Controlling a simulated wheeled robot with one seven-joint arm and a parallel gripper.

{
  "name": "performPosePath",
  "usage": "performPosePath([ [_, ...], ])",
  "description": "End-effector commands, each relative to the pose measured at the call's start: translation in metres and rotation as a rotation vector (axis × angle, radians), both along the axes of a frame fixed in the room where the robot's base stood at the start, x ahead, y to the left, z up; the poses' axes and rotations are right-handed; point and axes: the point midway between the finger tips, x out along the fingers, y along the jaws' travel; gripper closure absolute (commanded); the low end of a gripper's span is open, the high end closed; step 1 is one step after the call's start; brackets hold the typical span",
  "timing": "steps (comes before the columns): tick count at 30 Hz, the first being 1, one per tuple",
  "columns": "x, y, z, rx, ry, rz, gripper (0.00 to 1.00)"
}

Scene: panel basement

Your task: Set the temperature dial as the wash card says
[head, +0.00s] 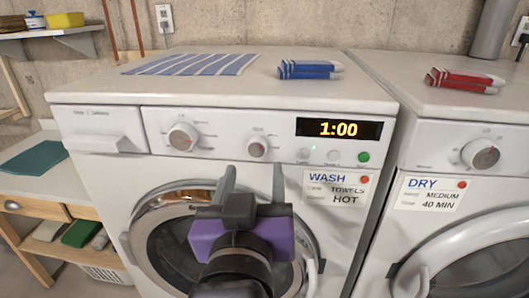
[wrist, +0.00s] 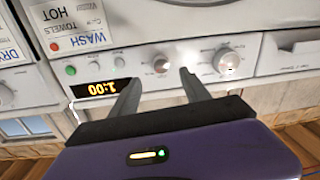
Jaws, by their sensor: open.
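The white washer (head: 110,168) has two round dials on its front panel. The smaller dial (head: 257,147) has a tiny label above it that looks like a temperature label; its marks are too small to read. It also shows in the wrist view (wrist: 161,65), which is upside down. The larger dial (head: 183,137) is to its left. The wash card (head: 337,187) under the display reads WASH, TOWELS, HOT. My gripper (head: 254,175) is open and empty, its fingertips just below and in front of the smaller dial, apart from it.
The display (head: 339,129) reads 1:00, with small buttons below, one green (head: 363,156). A dryer (head: 440,140) with its own dial (head: 481,154) and DRY card (head: 432,193) stands right. A striped cloth (head: 190,65) and blue folded socks (head: 310,69) lie on the washer.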

Motion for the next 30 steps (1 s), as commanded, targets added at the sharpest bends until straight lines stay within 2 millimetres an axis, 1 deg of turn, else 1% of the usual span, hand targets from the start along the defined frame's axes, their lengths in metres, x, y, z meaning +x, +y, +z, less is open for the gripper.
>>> performPosePath([
  [6, 0.034, 0.001, 0.002, -0.001, 0.002, 0.0, 0.45],
  [12, 0.059, 0.002, 0.002, -0.001, 0.0, 0.001, 0.45],
  [16, 0.066, 0.002, 0.001, -0.001, -0.001, 0.001, 0.45],
  [24, 0.068, 0.002, 0.0, -0.001, -0.002, 0.002, 0.45],
  [26, 0.068, 0.002, 0.0, -0.001, -0.002, 0.002, 0.55],
  [30, 0.068, 0.002, 0.0, -0.001, -0.002, 0.002, 0.83],
])
